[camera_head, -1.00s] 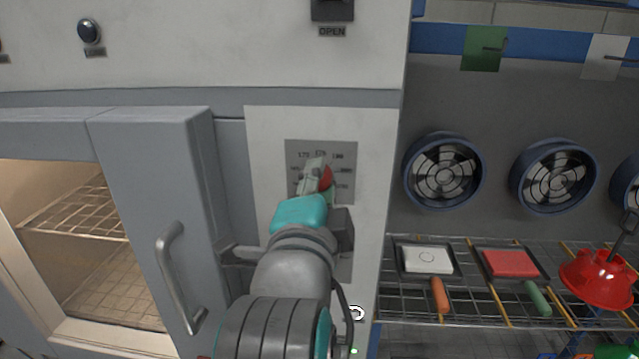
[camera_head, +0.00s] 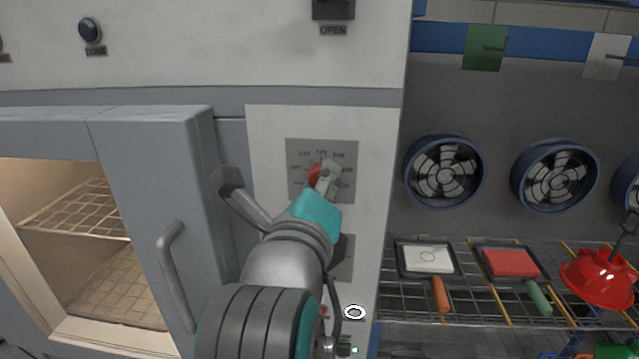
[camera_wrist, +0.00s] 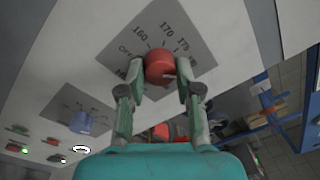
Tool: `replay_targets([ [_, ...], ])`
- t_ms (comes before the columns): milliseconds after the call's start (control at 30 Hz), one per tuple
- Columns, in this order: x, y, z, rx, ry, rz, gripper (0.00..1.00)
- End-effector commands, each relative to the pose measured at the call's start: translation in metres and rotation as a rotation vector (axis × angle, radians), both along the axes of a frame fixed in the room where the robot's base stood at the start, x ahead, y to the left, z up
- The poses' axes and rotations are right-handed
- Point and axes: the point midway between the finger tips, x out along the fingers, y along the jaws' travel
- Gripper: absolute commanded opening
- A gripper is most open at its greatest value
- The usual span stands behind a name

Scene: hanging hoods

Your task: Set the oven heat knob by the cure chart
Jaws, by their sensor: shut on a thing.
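The red heat knob (camera_head: 315,172) sits on a grey dial plate (camera_head: 347,149) on the white oven panel. My fingers hide some marks, and I cannot tell which mark the knob points at. A cure chart is not readable in these frames.
A blue knob (camera_wrist: 80,122) on a second plate is below. The grey door (camera_head: 150,200) with its handle stands left of the panel, beside the lit oven interior (camera_head: 75,250). Right are fans (camera_head: 445,172) and a wire rack (camera_head: 450,312) with trays and a red hood (camera_head: 598,275).

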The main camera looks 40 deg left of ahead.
Motion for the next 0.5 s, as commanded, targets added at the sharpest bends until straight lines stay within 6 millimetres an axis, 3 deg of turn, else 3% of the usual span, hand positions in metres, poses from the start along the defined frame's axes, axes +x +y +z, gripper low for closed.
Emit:
replay_targets([
  [500, -0.0003, 0.0011, -0.0019, 0.352, 0.221, -0.001, 0.00],
])
